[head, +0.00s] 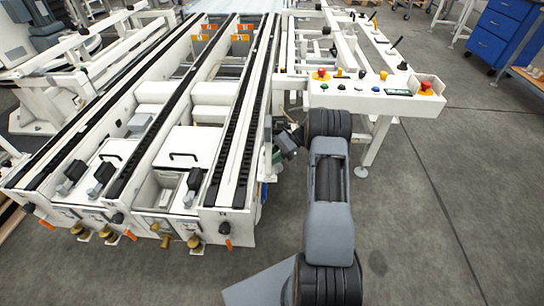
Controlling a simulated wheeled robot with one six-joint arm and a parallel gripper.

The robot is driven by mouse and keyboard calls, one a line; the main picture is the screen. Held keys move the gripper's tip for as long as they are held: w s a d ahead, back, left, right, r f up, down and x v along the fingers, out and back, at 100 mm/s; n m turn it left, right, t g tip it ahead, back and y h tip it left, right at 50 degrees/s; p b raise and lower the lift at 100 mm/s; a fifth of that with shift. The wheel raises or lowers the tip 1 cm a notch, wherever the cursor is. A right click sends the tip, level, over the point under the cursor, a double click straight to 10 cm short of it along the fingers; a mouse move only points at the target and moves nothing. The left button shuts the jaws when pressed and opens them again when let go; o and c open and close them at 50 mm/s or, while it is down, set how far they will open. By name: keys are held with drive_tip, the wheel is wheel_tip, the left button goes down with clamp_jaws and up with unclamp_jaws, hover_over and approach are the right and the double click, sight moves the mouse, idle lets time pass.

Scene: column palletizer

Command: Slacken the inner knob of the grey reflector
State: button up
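I cannot pick out the grey reflector or its inner knob for certain at this size. My arm rises from the bottom of the head view, and its far end turns left toward the right side rail of the conveyor. My gripper (283,139) is a small dark shape beside that rail, partly hidden by my own arm. Its fingers are too small and dark to show whether they are open or shut, or whether they touch anything. A small pale bracket (267,163) stands on the rail's outer side, just left of my gripper.
The white conveyor frame (234,190) fills the left and middle. Its front end carries several brass feet, black knobs and orange handles (228,243). A control panel (350,88) with red and yellow buttons is beyond my arm. Floor (440,220) at right is clear; a blue cabinet (497,37) stands behind.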

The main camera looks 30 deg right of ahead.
drive_tip(key=shift+o, duration=0.7)
drive_tip(key=m+t, duration=0.2)
drive_tip(key=m+t+h, duration=0.1)
drive_tip(key=t, duration=0.1)
drive_tip(key=m+t+b, duration=0.1)
drive_tip(key=m+t, duration=0.1)
drive_tip(key=shift+s+m, duration=0.3)
drive_tip(key=s+d+r+h+p, duration=0.1)
drive_tip(key=s+d+r, duration=0.2)
drive_tip(key=d, duration=0.2)
drive_tip(key=s+d+r+p, duration=0.2)
drive_tip(key=s+d+r, duration=0.1)
drive_tip(key=s+d, duration=0.15)
drive_tip(key=s+a+r+n+g+h+p, duration=0.2)
drive_tip(key=s+a+r+n+h, duration=0.3)
drive_tip(key=a+r+n, duration=0.3)
drive_tip(key=s+a+r+n+g+h+p, duration=0.2)
drive_tip(key=s+a+r+n+h+p, duration=0.2)
drive_tip(key=a+r+n, duration=0.5)
drive_tip(key=shift+s+a+r+n+g+h, duration=0.3)
drive_tip(key=shift+s+a+n+h, duration=0.1)
drive_tip(key=shift+s+a+n, duration=0.65)
drive_tip(key=shift+s+d, duration=0.1)
drive_tip(key=shift+d, duration=0.05)
